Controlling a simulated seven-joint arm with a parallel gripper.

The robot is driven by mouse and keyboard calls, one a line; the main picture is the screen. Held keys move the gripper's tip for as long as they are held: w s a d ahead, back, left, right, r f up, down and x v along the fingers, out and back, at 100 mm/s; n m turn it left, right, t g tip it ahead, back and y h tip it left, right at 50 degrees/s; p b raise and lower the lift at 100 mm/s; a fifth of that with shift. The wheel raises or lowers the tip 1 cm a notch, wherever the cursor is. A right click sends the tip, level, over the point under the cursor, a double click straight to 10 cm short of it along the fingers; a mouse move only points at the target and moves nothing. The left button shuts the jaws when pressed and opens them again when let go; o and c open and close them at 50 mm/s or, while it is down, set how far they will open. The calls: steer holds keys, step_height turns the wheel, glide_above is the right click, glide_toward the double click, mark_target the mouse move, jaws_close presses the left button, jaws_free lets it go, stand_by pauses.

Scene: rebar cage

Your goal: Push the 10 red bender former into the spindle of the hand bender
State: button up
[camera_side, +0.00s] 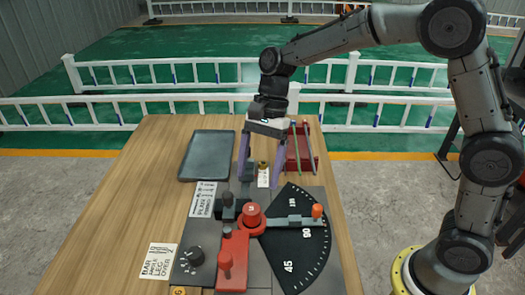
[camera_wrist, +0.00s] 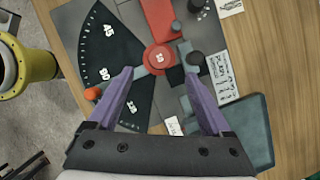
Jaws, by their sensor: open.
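The red bender former (camera_side: 251,210) is a short cylinder with a pale number on top. It stands upright at the spindle of the hand bender (camera_side: 258,278), at the hub of the red arm. It shows from above in the wrist view (camera_wrist: 162,57); I cannot tell how deep it sits, and the spindle is hidden. My gripper (camera_side: 258,182) is open and empty, pointing down above and behind the former, apart from it. In the wrist view its purple fingers (camera_wrist: 157,76) spread either side of the former's line.
A black angle plate (camera_side: 300,250) and orange-knobbed bar (camera_side: 317,211) lie right of the former. A red lever (camera_side: 226,263) and black knob (camera_side: 195,256) stand in front. A grey tray (camera_side: 207,156) and red rack (camera_side: 300,150) are behind. The left wood is mostly clear.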

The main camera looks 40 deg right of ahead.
steer(key=shift+v, duration=2.35)
steer(key=s+d+r+n+t+h, duration=0.15)
steer(key=s+d+r+t, duration=0.3)
steer(key=s+r, duration=0.55)
steer(key=s+d+f+n+t+h, duration=0.1)
steer(key=s+d+f+n, duration=0.2)
steer(key=s+n, duration=0.3)
steer(key=s+d+f+n+t+h, duration=0.1)
steer(key=s+d+f+n+h, duration=0.1)
steer(key=s+d+f+n, duration=0.2)
steer(key=s+f+n, duration=0.1)
steer(key=s+n, duration=0.1)
steer(key=shift+s+d+f+n, duration=0.2)
steer(key=shift+s+d+n, duration=0.05)
steer(key=shift+d+n, duration=0.1)
